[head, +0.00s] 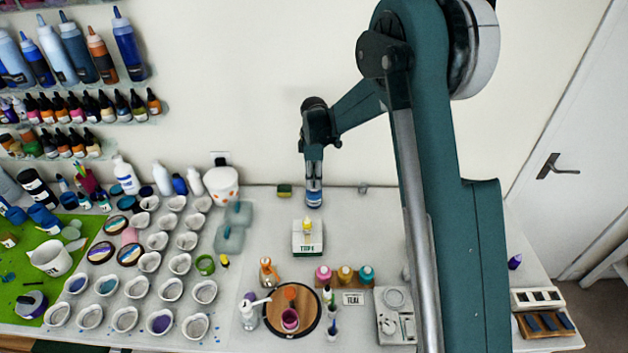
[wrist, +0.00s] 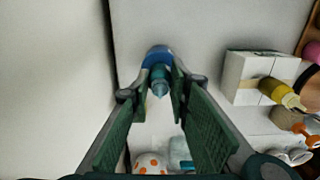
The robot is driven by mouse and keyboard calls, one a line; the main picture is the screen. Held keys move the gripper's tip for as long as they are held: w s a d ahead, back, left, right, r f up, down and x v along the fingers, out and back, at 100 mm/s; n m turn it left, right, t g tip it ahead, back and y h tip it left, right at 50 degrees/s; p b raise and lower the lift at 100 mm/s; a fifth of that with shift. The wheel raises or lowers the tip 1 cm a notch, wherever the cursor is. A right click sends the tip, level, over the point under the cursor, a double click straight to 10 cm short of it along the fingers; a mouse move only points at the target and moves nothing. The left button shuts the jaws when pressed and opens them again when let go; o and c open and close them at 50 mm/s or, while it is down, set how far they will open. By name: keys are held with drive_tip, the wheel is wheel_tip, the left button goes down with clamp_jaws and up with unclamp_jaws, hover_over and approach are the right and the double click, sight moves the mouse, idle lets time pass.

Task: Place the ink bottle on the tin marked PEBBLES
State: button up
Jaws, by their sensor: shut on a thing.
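My gripper (head: 314,181) points down near the back of the table and is shut on a small blue bottle (head: 314,198). In the wrist view the bottle (wrist: 158,58) is upright between the fingertips (wrist: 160,85), its teal nozzle towards the camera. Whether its base touches the table or something under it, I cannot tell. A white box-like container (head: 306,244) with a dark green label stands in front of it, and a yellow bottle (head: 307,225) shows at its top. It is at the right in the wrist view (wrist: 245,75). I cannot read PEBBLES on anything.
Several small white cups (head: 170,288) fill the table's left. A round wooden board (head: 272,322) with bottles and pink, orange and teal bottles (head: 345,275) stand in front. The table around the white container is mostly bare.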

drive_tip(key=shift+f, duration=0.2)
drive_tip(key=o, duration=0.9)
drive_tip(key=shift+c, duration=0.2)
drive_tip(key=shift+r, duration=0.25)
wheel_tip(320, 180, up, 12)
drive_tip(key=shift+f+b, duration=0.1)
drive_tip(key=shift+b, duration=0.2)
idle(0.5)
